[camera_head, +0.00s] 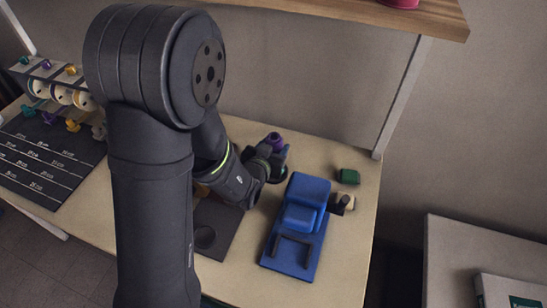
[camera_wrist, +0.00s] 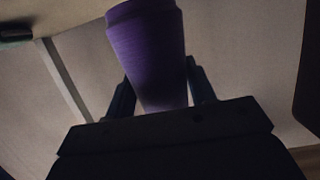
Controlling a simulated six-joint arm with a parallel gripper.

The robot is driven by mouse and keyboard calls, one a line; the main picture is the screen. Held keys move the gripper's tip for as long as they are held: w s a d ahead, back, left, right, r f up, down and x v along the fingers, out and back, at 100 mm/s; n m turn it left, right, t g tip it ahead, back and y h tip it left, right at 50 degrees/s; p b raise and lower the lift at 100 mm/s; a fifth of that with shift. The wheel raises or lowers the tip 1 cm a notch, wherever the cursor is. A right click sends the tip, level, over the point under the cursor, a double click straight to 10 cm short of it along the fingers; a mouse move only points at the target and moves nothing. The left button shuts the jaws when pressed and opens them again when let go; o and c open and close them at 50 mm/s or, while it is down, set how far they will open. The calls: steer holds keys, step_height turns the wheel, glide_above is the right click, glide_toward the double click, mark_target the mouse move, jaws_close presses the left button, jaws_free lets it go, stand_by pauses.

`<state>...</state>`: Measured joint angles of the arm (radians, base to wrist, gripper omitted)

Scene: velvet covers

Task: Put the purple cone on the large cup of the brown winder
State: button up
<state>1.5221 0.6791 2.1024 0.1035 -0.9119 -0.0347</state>
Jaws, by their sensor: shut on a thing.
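The purple cone (camera_wrist: 150,50) is held between the two fingers of my gripper (camera_wrist: 160,72) in the wrist view, with its wide end pointing away from the palm. In the head view the cone (camera_head: 275,139) shows as a small purple patch at the end of my gripper (camera_head: 274,155), above the back part of the table. I cannot make out the brown winder or its large cup. A small brown patch shows under my arm, and the arm hides much of that area.
A blue device (camera_head: 300,222) lies right of my gripper, with a green block (camera_head: 348,176) and a small black-and-cream item (camera_head: 342,203) beside it. A dark mat (camera_head: 222,228) lies in front. A spool rack (camera_head: 62,88) and a lined mat (camera_head: 45,158) are at left.

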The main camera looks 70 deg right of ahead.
steer(key=shift+f, duration=2.2)
steer(key=shift+f, duration=0.1)
steer(key=o, duration=1)
steer(key=shift+a+r, duration=0.2)
steer(key=shift+a, duration=0.05)
steer(key=v, duration=1.1)
steer(key=shift+a, duration=0.25)
steer(key=shift+r, duration=0.1)
